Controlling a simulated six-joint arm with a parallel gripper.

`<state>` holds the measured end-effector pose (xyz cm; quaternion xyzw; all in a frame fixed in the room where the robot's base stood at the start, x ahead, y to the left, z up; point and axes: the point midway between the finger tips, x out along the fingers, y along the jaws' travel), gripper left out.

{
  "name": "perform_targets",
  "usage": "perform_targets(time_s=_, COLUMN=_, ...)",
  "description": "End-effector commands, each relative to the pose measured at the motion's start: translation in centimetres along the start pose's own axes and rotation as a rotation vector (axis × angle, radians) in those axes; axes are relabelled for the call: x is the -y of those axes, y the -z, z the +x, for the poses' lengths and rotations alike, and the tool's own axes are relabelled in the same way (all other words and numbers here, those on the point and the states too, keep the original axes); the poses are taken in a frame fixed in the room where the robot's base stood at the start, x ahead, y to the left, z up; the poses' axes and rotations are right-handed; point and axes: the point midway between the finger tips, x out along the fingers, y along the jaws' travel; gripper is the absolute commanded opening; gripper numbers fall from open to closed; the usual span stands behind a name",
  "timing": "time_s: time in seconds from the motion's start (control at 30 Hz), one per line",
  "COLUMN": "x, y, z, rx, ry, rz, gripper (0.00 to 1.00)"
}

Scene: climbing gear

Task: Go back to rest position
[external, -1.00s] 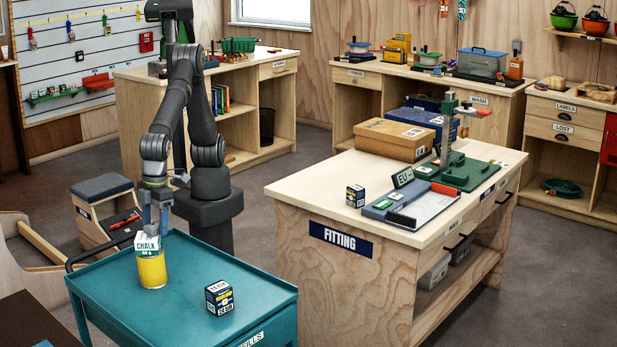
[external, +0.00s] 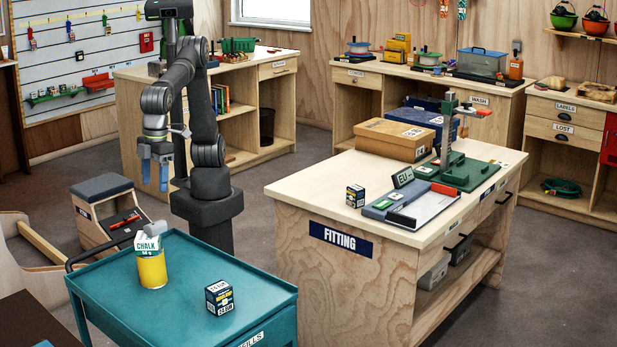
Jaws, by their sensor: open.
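My gripper (external: 155,174) is open and empty, with its blue fingers pointing down. It hangs in the air above and behind the teal cart (external: 120,300), clear of everything on it. A yellow can with a white chalk carton (external: 150,245) in its top stands upright on the cart. A small dark box (external: 219,298) sits on the cart to the right of the can.
The fitting bench (external: 320,195) stands to the right, with a small box (external: 355,196), a brown carton (external: 394,140) and a green stand on top. A step stool (external: 105,205) is behind the cart. Floor shows between cart and bench.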

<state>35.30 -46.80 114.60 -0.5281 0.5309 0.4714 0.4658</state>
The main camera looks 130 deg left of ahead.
Motion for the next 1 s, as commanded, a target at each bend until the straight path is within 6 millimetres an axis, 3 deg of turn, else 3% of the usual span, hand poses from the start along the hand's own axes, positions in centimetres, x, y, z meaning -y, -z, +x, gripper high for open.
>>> perform_targets(time_s=0.23, x=0.0, y=0.0, z=0.2, rx=0.001, ry=-0.001, rz=0.000, gripper=0.61)
perform_targets(time_s=0.37, x=0.0, y=0.0, z=1.3, rx=0.002, ry=-0.001, rz=0.000, gripper=0.61)
perform_targets(time_s=0.93, x=-0.1, y=-0.1, z=12.1, rx=0.003, ry=-0.003, rz=0.000, gripper=0.61)
perform_targets(time_s=0.97, x=-0.1, y=-0.1, z=12.7, rx=0.003, ry=-0.003, rz=0.000, gripper=0.61)
perform_targets(time_s=1.0, x=0.0, y=0.1, z=11.6, rx=-0.003, ry=0.002, rz=0.001, gripper=0.61)
